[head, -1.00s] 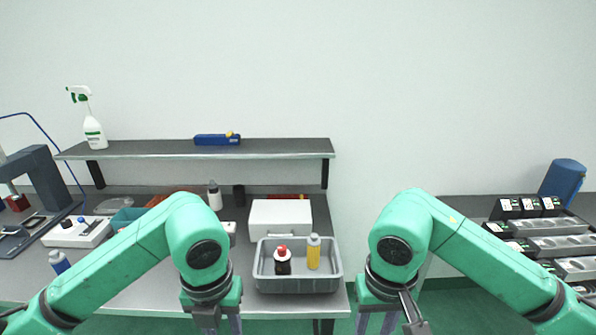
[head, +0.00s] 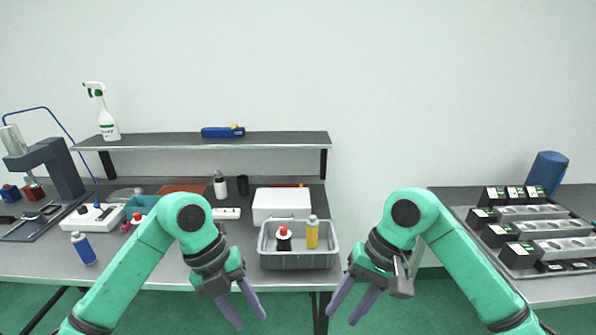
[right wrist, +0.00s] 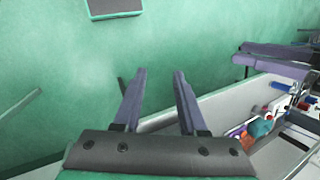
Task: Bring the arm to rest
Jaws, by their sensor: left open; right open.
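My left gripper (head: 242,304) is open and empty in the head view, hanging in front of the bench's front edge. My right gripper (head: 341,310) is open and empty, to the right of the bench and lower than its top. In the right wrist view its two purple fingers (right wrist: 157,80) stand apart with nothing between them. Both arms are bent with the grippers pointing down and inward.
The bench (head: 190,270) carries a grey bin (head: 300,261) with a red-capped dark bottle (head: 284,240) and a yellow bottle (head: 312,234). A blue bottle (head: 84,248) stands at left. A second table (head: 560,289) at right holds castings. Green floor lies between the tables.

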